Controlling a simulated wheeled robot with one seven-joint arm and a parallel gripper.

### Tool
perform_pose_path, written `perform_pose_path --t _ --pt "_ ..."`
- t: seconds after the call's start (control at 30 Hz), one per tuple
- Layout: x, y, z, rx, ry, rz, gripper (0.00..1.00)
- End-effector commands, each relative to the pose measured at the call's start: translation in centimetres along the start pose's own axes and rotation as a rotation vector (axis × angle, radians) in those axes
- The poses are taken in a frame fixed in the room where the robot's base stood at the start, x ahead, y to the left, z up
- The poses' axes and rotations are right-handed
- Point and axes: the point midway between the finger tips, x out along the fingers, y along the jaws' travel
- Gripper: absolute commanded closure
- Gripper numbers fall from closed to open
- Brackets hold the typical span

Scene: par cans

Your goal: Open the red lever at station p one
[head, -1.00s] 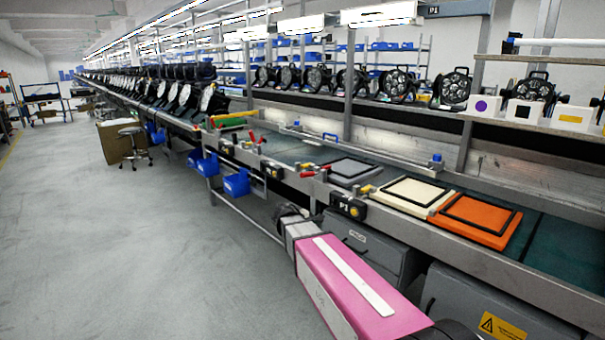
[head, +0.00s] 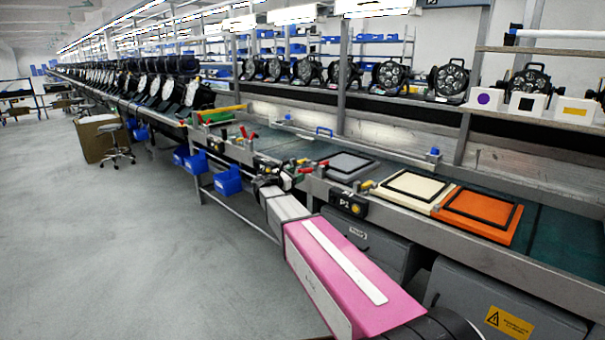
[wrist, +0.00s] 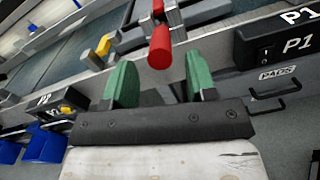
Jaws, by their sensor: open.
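The red lever (wrist: 160,47) shows in the wrist view as a red, rounded handle on a metal fitting at the rail, just left of the P1 box (wrist: 285,40). In the head view a small red handle (head: 323,163) sits on the rail left of the P1 box (head: 347,204). My gripper (wrist: 157,78) is open, with its two green fingers apart and nothing held between them. The lever's end appears in line with the gap, just beyond the fingertips. My gripper (head: 270,175) is small and dark beside the rail in the head view.
A yellow knob (wrist: 104,45) stands left of the lever. Another labelled box (wrist: 60,103) and blue bins (wrist: 45,142) are at lower left. Black wire handles (wrist: 275,98) stick out under the P1 box. Grey, cream (head: 412,193) and orange (head: 478,216) trays lie on the conveyor. Floor at left is clear.

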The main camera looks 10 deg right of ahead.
Motion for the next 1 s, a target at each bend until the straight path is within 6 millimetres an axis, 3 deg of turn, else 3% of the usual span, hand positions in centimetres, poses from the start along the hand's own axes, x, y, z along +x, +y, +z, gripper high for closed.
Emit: perform_pose_path --t 0.1,0.3,0.67,0.83,1.0 --pt "2.0 0.1 0.0 0.000 0.000 -0.002 0.48" --pt "3.8 0.0 0.0 0.001 0.000 -0.002 0.48" --pt "4.2 0.0 0.0 0.001 0.001 0.000 0.48" --pt "4.2 0.0 0.0 0.001 0.001 0.000 1.00" --pt "4.2 0.0 0.0 0.001 0.003 -0.001 1.00"
